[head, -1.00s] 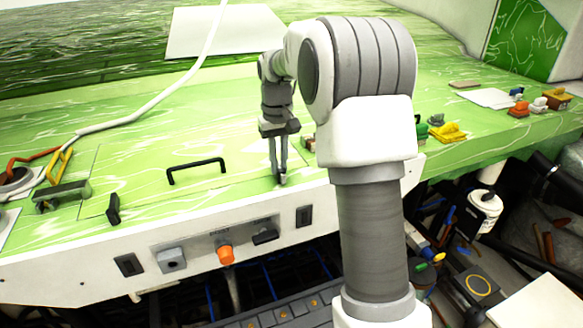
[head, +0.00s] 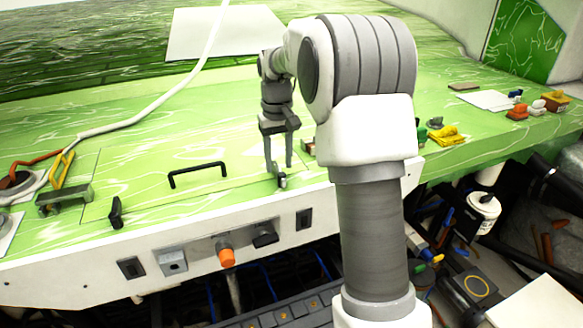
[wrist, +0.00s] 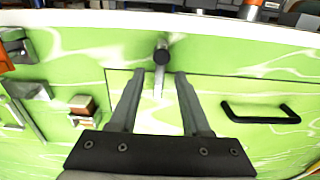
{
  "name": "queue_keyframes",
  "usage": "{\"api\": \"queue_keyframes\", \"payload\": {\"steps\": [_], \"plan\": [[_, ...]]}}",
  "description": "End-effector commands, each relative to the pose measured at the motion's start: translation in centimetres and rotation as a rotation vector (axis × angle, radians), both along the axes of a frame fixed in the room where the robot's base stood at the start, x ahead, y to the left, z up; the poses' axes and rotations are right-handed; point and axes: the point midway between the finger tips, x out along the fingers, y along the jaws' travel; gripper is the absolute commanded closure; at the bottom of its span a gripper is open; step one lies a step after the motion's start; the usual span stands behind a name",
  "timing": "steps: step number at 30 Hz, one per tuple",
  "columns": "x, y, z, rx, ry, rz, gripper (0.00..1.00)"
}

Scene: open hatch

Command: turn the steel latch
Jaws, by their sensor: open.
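The steel latch (head: 281,181) sits at the front edge of the green counter, at the right front of the hatch panel (head: 150,195). In the wrist view the latch (wrist: 158,82) shows as a pale strip with a dark round knob at its far end. My gripper (head: 279,166) is open and points down over the latch. In the wrist view its fingertips (wrist: 160,75) lie on either side of the strip, with the knob just past them. The fingers appear apart from the latch; their exact height above it is hard to tell.
A black handle (head: 198,173) stands on the hatch panel, left of my gripper. A dark upright piece (head: 115,212) is at the hatch's left front. The white front face holds an orange knob (head: 227,257) and switches. Yellow parts (head: 447,135) lie to the right.

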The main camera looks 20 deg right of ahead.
Motion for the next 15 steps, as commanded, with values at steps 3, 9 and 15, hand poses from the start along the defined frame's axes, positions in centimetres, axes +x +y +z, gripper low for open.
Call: {"api": "queue_keyframes", "payload": {"steps": [3,9,15], "plan": [[0.0,0.0,1.4,0.000,-0.001,0.000,0.53],[0.0,0.0,2.8,0.000,-0.001,0.000,0.53],[0.0,0.0,4.4,0.000,-0.001,0.000,0.53]]}}
